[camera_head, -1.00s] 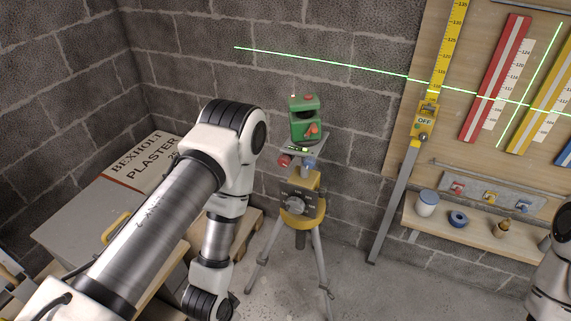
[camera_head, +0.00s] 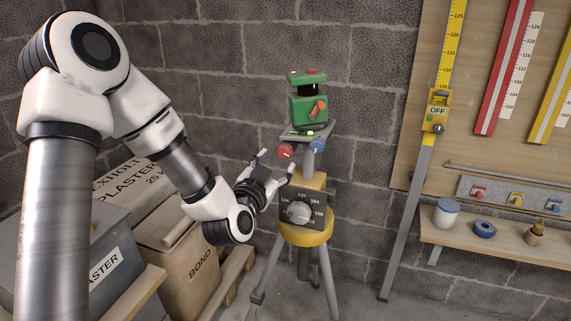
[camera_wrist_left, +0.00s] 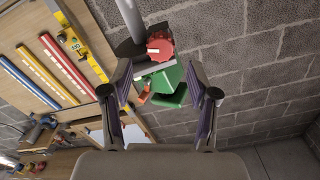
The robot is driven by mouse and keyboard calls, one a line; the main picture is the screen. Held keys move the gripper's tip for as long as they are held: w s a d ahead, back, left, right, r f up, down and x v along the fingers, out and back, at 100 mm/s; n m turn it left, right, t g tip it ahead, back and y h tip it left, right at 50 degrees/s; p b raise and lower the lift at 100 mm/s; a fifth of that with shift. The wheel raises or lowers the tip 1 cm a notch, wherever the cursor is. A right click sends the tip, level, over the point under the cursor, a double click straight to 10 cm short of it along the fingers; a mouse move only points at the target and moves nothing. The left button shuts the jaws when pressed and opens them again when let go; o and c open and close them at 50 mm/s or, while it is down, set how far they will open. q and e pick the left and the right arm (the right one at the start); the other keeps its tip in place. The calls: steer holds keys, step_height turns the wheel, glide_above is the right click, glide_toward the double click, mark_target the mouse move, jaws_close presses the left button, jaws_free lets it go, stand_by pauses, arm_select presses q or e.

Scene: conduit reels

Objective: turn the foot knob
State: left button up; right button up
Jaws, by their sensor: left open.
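A green laser level (camera_head: 309,108) sits on a small plate on top of a tripod. Under the plate are a red knob (camera_head: 286,151) and a blue knob (camera_head: 317,146). A grey dial (camera_head: 299,212) with numbers sits lower, on the yellow tripod head. My left gripper (camera_head: 276,163) is open and empty, just left of and below the red knob. In the left wrist view the red knob (camera_wrist_left: 160,47) shows ahead, between and beyond the open fingers (camera_wrist_left: 160,76); they look apart from it. The blue knob is not distinguishable there. My right gripper is not in view.
Plaster and bond bags (camera_head: 190,262) and a grey box (camera_head: 80,258) stand at the left on pallets. The wall board (camera_head: 500,140) with scales and a shelf (camera_head: 500,250) is at the right. The tripod legs (camera_head: 326,285) spread on the floor.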

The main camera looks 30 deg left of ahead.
mark_target(283, 153)
arm_select(q)
steer(key=x, duration=0.5)
steer(key=shift+w+a, duration=0.1)
steer(key=shift+w, duration=0.2)
jaws_close()
steer(key=n+b, duration=0.1)
steer(key=n, duration=0.3)
steer(key=shift+f, duration=0.1)
steer(key=n+b, duration=0.1)
steer(key=n, duration=0.3)
steer(key=shift+n+b, duration=0.3)
stand_by(0.3)
